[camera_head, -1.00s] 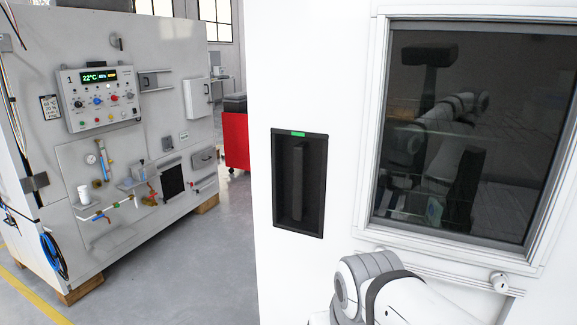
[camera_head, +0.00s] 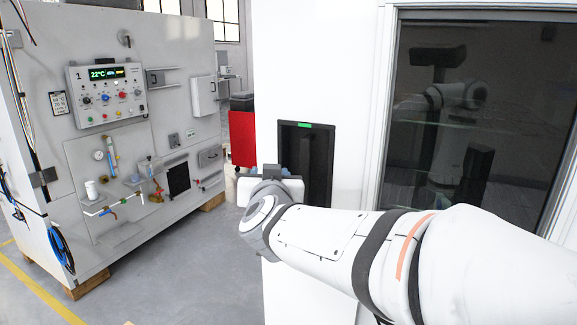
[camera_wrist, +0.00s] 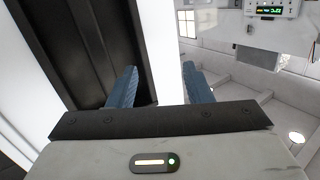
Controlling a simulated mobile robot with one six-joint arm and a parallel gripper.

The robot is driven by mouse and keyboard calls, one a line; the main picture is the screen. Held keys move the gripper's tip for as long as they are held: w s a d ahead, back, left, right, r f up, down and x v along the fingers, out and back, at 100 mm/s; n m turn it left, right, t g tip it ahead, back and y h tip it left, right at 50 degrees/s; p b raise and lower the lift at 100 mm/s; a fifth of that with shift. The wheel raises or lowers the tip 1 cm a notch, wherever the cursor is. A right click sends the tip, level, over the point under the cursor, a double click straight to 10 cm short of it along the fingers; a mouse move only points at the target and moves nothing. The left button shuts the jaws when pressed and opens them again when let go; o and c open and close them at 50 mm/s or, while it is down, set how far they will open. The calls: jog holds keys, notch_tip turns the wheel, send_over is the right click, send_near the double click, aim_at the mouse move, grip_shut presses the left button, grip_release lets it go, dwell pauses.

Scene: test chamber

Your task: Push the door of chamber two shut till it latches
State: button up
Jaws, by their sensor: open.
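The white door (camera_head: 350,90) of the chamber stands close in front of me, with a large dark window (camera_head: 480,130) at right. Near its left edge is a black handle recess (camera_head: 318,160) with a green strip (camera_head: 303,125) at its top. I cannot tell whether the door is latched. My gripper (camera_head: 271,168) is in front of the door's left edge, beside the recess, and partly hidden by my wrist. In the wrist view, my gripper's blue fingers (camera_wrist: 160,82) are apart and empty. The dark recess lies behind the left finger, and a white edge strip (camera_wrist: 165,50) shows between the fingers.
Another white cabinet marked 1 (camera_head: 140,35), with a control panel (camera_head: 105,92), valves and pipes, stands at left on wooden blocks. A red cart (camera_head: 242,138) stands behind. Grey floor (camera_head: 190,265) between the cabinets is clear. My arm covers the lower right.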

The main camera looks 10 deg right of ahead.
aim_at(304, 163)
jog(key=w+d+m+g+h, duration=0.1)
jog(key=d+h, duration=0.1)
jog(key=h, duration=0.1)
jog(key=w+d+m+h, duration=0.2)
jog(key=d+h, duration=0.1)
jog(key=w+d+m+g+h+p, duration=0.1)
jog(key=w+d+m+h, duration=0.1)
jog(key=d+h, duration=0.1)
jog(key=shift+w+d+r+g, duration=0.15)
jog(key=shift+d+r+g, duration=0.05)
jog(key=shift+d+g, duration=0.1)
jog(key=shift+a, duration=0.1)
jog(key=shift+c, duration=0.5)
grip_shut()
